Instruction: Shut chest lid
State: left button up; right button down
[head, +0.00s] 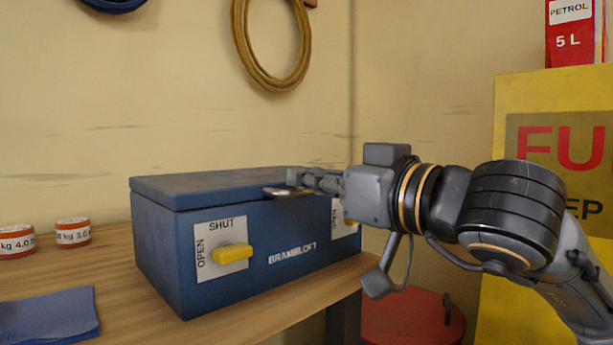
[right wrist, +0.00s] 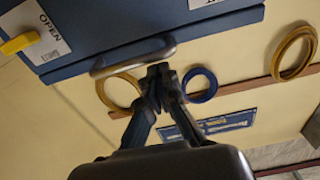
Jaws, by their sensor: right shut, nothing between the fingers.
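The blue chest (head: 165,255) marked BRAMBLOFT stands on a wooden bench. Its lid (head: 215,184) looks down on the body, with no clear gap at the front seam. A grey metal handle (head: 282,192) sticks out at the lid's front edge; it also shows in the right wrist view (right wrist: 130,58). My right gripper (head: 296,177) is shut and empty, its fingertips right by the handle at the lid's front edge. In the right wrist view its fingertips (right wrist: 157,72) are close beside the handle; contact is unclear. My left gripper is out of view.
A yellow latch (head: 234,254) lies level on a plate marked SHUT and OPEN; a second latch is partly behind my gripper. Weights (head: 73,231) and a blue cloth (head: 48,315) lie left on the bench. A yellow cabinet (head: 510,105) stands right, a red round thing (head: 415,318) below.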

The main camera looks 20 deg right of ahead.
jog(key=shift+f, duration=0.5)
jog(key=shift+a+f+b, duration=0.1)
jog(key=shift+f+b, duration=0.25)
jog(key=shift+f, duration=0.1)
jog(key=shift+s, duration=0.25)
jog(key=v, duration=1.1)
jog(key=shift+s+d+r, duration=0.3)
jog(key=shift+d+r, duration=0.05)
jog(key=shift+r, duration=0.1)
